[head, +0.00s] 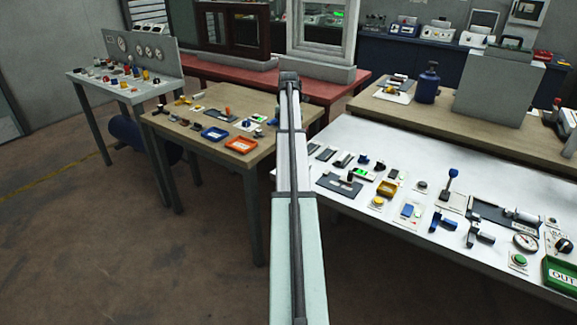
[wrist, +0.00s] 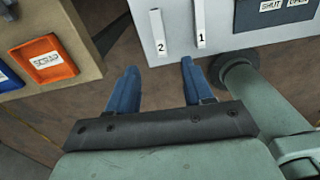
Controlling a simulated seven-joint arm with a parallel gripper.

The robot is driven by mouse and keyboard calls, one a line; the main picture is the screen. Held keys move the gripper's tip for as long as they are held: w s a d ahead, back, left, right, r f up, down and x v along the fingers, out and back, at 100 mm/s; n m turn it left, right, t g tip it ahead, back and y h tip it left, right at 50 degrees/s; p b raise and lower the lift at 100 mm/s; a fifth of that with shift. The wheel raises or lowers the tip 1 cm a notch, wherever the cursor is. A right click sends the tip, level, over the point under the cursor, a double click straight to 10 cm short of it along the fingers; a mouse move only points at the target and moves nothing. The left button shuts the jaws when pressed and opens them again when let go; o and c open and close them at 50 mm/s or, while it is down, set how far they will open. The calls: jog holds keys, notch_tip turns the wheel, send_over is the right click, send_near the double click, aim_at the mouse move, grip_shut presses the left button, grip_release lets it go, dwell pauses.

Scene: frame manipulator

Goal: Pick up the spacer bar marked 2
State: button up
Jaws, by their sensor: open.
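In the wrist view the spacer bar marked 2 (wrist: 158,33) is a slim white bar with a black number on its near end. It lies on a pale surface close to its edge. A similar bar marked 1 (wrist: 200,25) lies to its right. My gripper (wrist: 158,68) has two blue fingers, apart and empty. The fingertips show below the bar marked 2 in the picture, with a gap between. Height above the surface is hard to tell. In the head view I cannot make out the numbered bars or the fingers; my arm covers the middle.
An orange tray (wrist: 45,58) with a white label sits left, on the wooden table (head: 222,160). A blue tray (head: 214,133) is beside it. Dark floor shows in the gap between tables. The white table (head: 400,240) carries several small devices. Labels reading SHUT and OPEN (wrist: 285,5) are upper right.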

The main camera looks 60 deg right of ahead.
notch_tip(320, 180, down, 13)
jog(key=shift+d+r, duration=0.1)
dwell(0.6)
grip_shut()
dwell(0.3)
